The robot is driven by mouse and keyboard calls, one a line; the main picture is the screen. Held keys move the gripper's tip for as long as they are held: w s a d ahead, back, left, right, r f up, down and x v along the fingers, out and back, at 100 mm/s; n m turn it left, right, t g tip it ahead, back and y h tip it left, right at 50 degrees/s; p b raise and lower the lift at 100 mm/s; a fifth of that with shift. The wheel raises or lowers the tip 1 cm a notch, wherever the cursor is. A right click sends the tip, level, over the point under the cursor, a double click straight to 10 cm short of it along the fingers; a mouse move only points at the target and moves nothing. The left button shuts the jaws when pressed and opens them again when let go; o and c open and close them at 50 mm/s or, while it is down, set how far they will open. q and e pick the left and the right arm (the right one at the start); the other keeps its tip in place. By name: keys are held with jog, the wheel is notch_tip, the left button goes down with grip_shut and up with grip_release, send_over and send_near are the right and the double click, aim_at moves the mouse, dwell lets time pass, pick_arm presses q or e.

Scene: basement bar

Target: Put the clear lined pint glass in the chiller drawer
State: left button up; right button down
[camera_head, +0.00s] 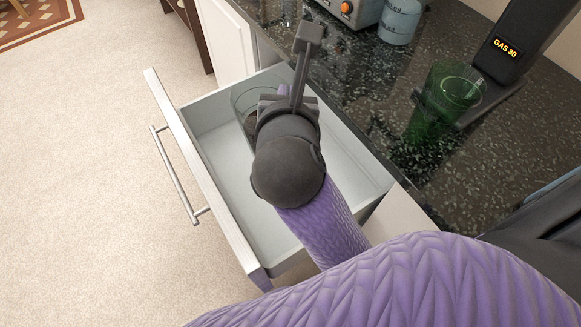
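The clear pint glass (243,101) shows in part inside the open chiller drawer (226,197), towards its far end. My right gripper (290,88) is over the drawer and hides much of the glass. One dark finger points up the picture, to the right of the glass. The other finger is hidden or not clear, so I cannot tell whether the gripper touches the glass. The lines on the glass cannot be made out. My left gripper is out of view.
The drawer front has a metal handle (178,180). On the dark speckled counter (345,85) to the right stand a green glass (444,100), a black dispenser marked GAS 30 (518,45), a bluish container (400,20) and a metal appliance (350,8). Carpeted floor (75,150) lies clear on the left.

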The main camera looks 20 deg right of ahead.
jog(key=w+d+f+b, duration=0.3)
jog(key=f+b, duration=0.3)
jog(key=f, duration=0.6)
jog(key=w+d+f+m+g+h+b, duration=0.1)
jog(key=w+d+f+b, duration=0.2)
jog(key=f, duration=1)
jog(key=w+d+f+m+h+b, duration=0.1)
jog(key=w+d+f+b, duration=0.3)
jog(key=f+b, duration=0.6)
notch_tip(320, 180, down, 3)
jog(key=shift+w+b, duration=0.4)
jog(key=shift+w, duration=0.7)
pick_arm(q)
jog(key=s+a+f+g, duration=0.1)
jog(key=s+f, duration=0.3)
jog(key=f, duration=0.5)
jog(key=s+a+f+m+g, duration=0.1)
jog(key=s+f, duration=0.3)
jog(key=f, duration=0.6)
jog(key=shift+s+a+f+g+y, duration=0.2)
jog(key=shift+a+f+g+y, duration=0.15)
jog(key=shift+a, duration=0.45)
pick_arm(e)
jog(key=c, duration=0.8)
grip_release()
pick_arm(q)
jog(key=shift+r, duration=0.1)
